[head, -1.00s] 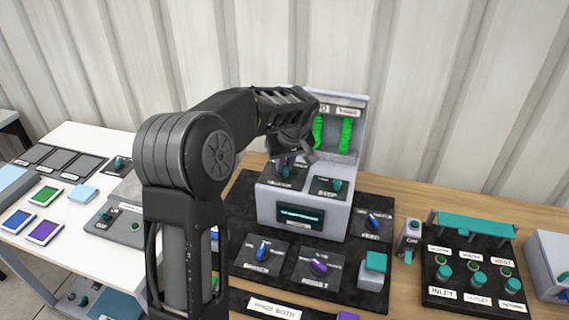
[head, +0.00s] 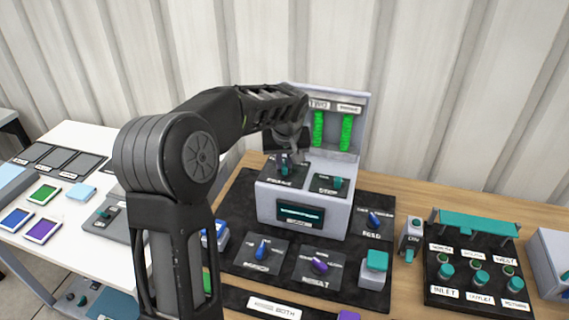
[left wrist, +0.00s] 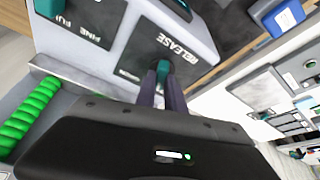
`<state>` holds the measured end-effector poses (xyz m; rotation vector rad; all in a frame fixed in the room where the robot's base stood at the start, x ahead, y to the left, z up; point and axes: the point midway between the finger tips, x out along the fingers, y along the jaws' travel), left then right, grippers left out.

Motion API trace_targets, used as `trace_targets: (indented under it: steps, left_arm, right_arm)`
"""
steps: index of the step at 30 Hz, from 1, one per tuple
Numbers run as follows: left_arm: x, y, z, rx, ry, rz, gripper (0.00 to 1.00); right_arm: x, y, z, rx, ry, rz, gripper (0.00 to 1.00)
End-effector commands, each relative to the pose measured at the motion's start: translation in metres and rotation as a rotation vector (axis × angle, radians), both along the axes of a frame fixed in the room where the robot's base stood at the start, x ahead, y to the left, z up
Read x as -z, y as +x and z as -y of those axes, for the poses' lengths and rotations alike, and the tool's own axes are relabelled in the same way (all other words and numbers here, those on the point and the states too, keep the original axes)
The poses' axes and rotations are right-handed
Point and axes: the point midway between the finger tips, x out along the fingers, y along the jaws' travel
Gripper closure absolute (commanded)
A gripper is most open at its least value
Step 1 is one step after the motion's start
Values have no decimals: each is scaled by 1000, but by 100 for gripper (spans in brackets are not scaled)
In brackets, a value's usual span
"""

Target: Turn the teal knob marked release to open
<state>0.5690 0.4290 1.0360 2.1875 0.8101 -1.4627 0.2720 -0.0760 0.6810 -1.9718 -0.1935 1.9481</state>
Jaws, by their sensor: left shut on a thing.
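The teal release knob (left wrist: 163,68) sits on a dark plate (left wrist: 136,66) lettered RELEASE, on top of a grey console (head: 266,205). My left gripper (left wrist: 161,88) is shut on this knob, its two dark fingers on either side of it. In the head view the left gripper (head: 287,154) reaches down to the console's top left plate from behind. There the knob is mostly hidden by the fingers, and its pointing direction is hard to tell. My right gripper is in neither view.
A second teal knob (head: 337,182) stands close on the right of the same console. The console's back panel (head: 334,128) carries two green coils.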

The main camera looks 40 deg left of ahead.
Motion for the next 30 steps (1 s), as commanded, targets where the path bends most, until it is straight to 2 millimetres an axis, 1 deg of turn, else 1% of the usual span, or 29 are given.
trace_targets:
  steps: [1, 6, 21, 30]
  left_arm:
    - [1, 0, -1, 37, -1, 2, 100]
    - [1, -1, -2, 188, 0, 3, 100]
    - [0, -1, -4, 658, -2, 4, 100]
    - [0, 0, -4, 887, -1, 2, 100]
  right_arm:
    - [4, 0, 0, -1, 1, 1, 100]
    - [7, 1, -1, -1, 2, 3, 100]
    - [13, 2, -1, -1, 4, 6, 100]
    - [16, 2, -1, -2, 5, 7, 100]
